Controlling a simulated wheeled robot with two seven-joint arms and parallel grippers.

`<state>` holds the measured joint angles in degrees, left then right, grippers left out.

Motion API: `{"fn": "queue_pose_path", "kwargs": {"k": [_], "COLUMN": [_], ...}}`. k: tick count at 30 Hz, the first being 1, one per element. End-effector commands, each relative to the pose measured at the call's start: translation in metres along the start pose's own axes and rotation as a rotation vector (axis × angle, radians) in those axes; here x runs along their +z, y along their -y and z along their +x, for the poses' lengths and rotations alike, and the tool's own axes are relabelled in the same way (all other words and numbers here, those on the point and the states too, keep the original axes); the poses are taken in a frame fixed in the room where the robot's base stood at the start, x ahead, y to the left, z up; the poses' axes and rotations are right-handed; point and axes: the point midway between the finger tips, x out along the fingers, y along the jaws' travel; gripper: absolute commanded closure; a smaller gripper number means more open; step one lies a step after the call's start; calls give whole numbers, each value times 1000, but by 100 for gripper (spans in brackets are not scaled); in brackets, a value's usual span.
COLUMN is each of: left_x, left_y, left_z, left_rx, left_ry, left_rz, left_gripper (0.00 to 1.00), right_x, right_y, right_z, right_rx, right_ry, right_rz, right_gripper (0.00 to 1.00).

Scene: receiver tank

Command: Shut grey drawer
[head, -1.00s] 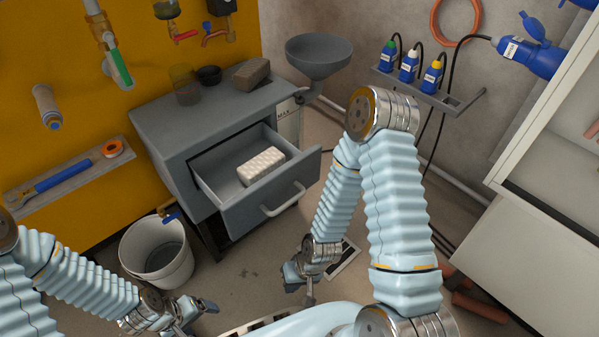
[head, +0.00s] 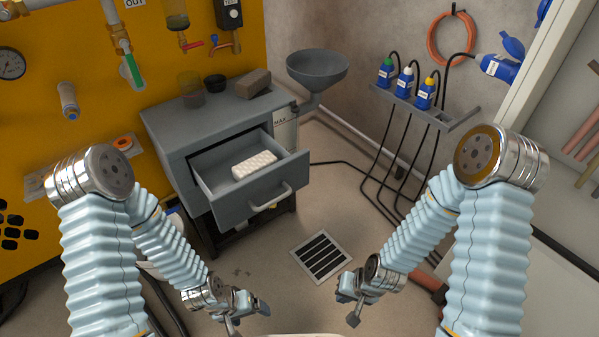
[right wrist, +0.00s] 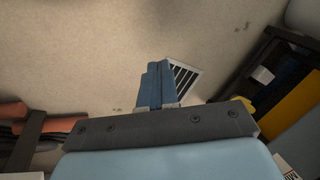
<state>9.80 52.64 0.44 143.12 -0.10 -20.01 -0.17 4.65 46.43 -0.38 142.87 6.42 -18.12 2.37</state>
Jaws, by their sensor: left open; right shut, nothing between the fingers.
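The grey drawer (head: 262,208) stands pulled open from the grey cabinet (head: 178,132) in the head view. A white ribbed block (head: 254,165) lies inside it. The bar handle (head: 271,199) is on the drawer's front. My left gripper (head: 248,315) is open and empty, low over the floor in front of the cabinet and apart from the drawer. My right gripper (head: 347,304) is low to the right of it, also apart from the drawer. In the right wrist view its fingers (right wrist: 155,85) are together with nothing between them, above the floor.
A floor grate (head: 321,257) lies between the cabinet and my right arm. A grey funnel (head: 317,68) stands at the cabinet's right. A brown block (head: 252,83) sits on the cabinet top. Bottles with black hoses (head: 404,84) hang on the right wall.

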Motion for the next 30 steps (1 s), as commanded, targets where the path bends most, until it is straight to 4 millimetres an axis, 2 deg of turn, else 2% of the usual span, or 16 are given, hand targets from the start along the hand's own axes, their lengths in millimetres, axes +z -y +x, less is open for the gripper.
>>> {"fn": "queue_pose_path", "kwargs": {"k": [5, 11, 14, 16, 18, 21, 25, 27, 30], "left_x": [0, 0, 0, 0, 0, 0, 0, 0, -1], "left_y": [-5, -11, -14, -17, -20, -22, -23, -21, -16], "left_z": [-12, -27, -37, -44, -51, -58, -59, -56, -47], "left_rx": [0, -1, -1, -1, -2, -2, -2, -3, -6], "left_ry": [0, -1, -2, -2, -2, -3, -4, -5, -8], "left_rz": [1, 2, 2, 3, 4, 4, 4, 3, 1], "left_gripper": [15, 15, 15, 15, 15, 15, 15, 15, 15], "right_x": [-30, -66, -80, -86, -88, -84, -80, -81, -84], "right_y": [24, 72, 106, 133, 161, 193, 210, 213, 215], "right_z": [-40, -108, -155, -192, -231, -277, -301, -300, -287], "right_rx": [3, -48, -114, -183, -265, -377, -450, -460, -459], "right_ry": [-84, -206, -267, -302, -324, -327, -314, -311, -310], "right_rz": [70, 204, 295, 367, 443, 533, 594, 605, 606], "right_gripper": [100, 100, 100, 100, 100, 100, 100, 100, 100]}}
